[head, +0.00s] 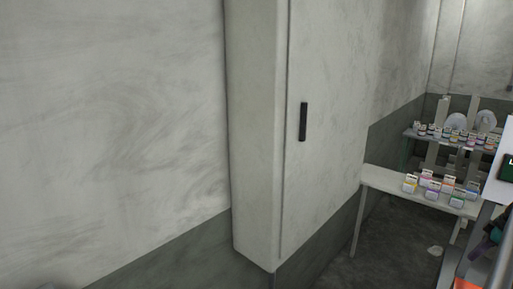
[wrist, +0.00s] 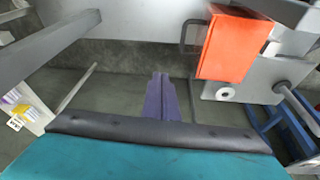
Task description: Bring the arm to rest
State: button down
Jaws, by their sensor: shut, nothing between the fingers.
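My gripper (wrist: 163,97) shows in the middle of the wrist view as two purple fingers. They are side by side and closed together, with nothing between them. The fingertips point away over a grey floor and touch nothing that I can see. In the head view a dark purple part shows at the lower right edge, too cut off to tell its state.
An orange box (wrist: 233,44) on grey equipment is close to the right of the fingers. A blue frame (wrist: 284,130) stands at the right. In the head view a tall cabinet (head: 262,130) and a white table (head: 385,180) with several small boxes (head: 450,188) stand along the wall.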

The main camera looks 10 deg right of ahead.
jog(key=w+a+f+m+g, duration=0.1)
jog(key=w+a+f, duration=0.3)
jog(key=a, duration=0.6)
jog(key=w+a+f+m, duration=0.1)
jog(key=w+a+f, duration=0.3)
jog(key=a, duration=0.6)
jog(key=w+a+f+m+g, duration=0.1)
jog(key=w+a+f, duration=0.1)
jog(key=a+f, duration=0.6)
jog(key=s+a+f+m+g+h, duration=0.1)
jog(key=s+a+f+m, duration=0.2)
jog(key=a, duration=1.4)
jog(key=s+a+f, duration=0.4)
jog(key=a+f, duration=0.2)
jog(key=a, duration=1)
jog(key=s+a+f+m, duration=0.1)
jog(key=s+a+f, duration=0.1)
jog(key=s+a, duration=0.45)
jog(key=s+a+f+g+b, duration=0.1)
jog(key=s+f+g+b, duration=0.3)
jog(key=s+f, duration=1.8)
jog(key=shift+s+a+g+h, duration=0.25)
jog(key=shift+s+g+h, duration=0.05)
jog(key=shift+s+g, duration=0.7)
